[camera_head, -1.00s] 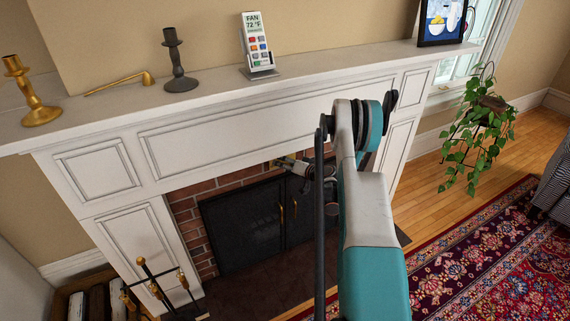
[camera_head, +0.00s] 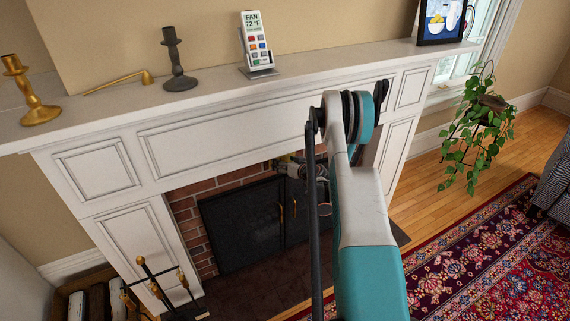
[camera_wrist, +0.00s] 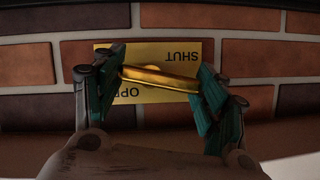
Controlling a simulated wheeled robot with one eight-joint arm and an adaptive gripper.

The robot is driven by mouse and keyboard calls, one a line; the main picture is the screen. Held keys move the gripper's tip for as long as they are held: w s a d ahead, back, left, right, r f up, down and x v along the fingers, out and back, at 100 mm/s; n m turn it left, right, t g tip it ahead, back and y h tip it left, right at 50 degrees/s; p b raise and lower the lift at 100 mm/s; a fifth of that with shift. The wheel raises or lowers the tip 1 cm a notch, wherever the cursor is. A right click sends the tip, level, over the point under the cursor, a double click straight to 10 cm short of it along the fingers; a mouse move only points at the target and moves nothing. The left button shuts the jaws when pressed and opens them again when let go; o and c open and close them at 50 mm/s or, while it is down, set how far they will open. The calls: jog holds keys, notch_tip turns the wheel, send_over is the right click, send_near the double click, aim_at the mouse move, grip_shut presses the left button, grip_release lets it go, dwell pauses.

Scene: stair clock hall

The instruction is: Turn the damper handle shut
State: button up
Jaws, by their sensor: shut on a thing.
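The brass damper handle (camera_wrist: 160,78) is a bar on a yellow plate (camera_wrist: 190,50) fixed to the brick, seen in the wrist view. The plate's lettering appears upside down: "SHUT" at the upper right, and "OPEN", partly hidden, at the lower left. The bar lies nearly level in that view, its right end slightly lower. My gripper (camera_wrist: 160,83) is shut on the handle, with one teal-padded finger at each end of the bar. In the head view my gripper is small and partly hidden behind my arm, at the brick above the firebox doors.
The white mantel (camera_head: 215,95) carries candlesticks, a brass snuffer (camera_head: 118,82), a fan remote (camera_head: 256,45) and a picture (camera_head: 441,20). Black firebox doors (camera_head: 242,225) are closed below. Fire tools (camera_head: 155,285) stand lower left, a plant (camera_head: 480,130) at right.

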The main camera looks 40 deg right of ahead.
jog(key=shift+f+n+h, duration=0.1)
jog(key=shift+n+h, duration=0.5)
jog(key=shift+n, duration=0.3)
jog(key=o, duration=0.8)
